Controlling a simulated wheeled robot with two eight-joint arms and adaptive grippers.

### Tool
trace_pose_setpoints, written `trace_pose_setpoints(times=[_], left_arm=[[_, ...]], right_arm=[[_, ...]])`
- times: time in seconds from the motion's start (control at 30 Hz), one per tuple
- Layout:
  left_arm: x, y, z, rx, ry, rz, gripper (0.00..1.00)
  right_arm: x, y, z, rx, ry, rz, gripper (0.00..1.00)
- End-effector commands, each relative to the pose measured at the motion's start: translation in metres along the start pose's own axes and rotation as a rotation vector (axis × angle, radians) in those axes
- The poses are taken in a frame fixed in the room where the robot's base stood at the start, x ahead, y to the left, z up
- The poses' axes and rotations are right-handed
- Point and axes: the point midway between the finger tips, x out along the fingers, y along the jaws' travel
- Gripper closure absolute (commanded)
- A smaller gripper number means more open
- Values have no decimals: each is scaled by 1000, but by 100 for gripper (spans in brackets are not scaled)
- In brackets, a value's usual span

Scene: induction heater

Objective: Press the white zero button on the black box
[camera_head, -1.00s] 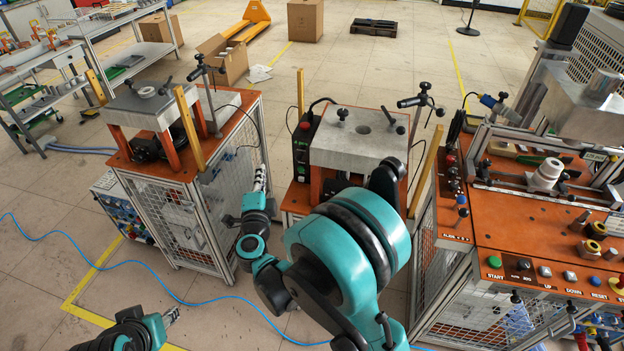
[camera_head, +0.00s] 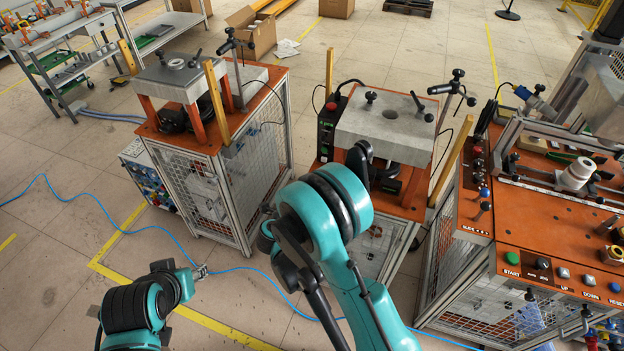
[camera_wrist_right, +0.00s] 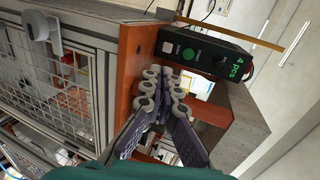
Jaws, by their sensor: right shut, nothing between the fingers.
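The black box (camera_head: 327,128) stands upright at the left of the middle station, with a red button on top. In the right wrist view the black box (camera_wrist_right: 212,56) shows a white button (camera_wrist_right: 167,47), a green button (camera_wrist_right: 188,54) and green lettering. My right gripper (camera_wrist_right: 161,78) is shut and empty, its fingertips in front of the orange frame, near the white button but apart from it in the picture. In the head view my right arm hides this gripper. My left gripper (camera_head: 200,271) is over the floor at lower left, too small to read its jaws.
The middle station's grey block (camera_head: 387,125) sits right of the box, with a yellow post (camera_head: 330,72) behind. Another station (camera_head: 190,110) stands left, and an orange control panel (camera_head: 560,265) right. A blue hose (camera_head: 165,228) crosses the open floor.

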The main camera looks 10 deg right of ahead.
Motion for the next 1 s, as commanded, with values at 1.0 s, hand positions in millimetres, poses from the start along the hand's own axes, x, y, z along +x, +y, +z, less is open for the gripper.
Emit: trace_pose_setpoints(times=[1.0], left_arm=[[23,0,16,0,0,0,60]], right_arm=[[123,-12,0,0,-1,-1,100]])
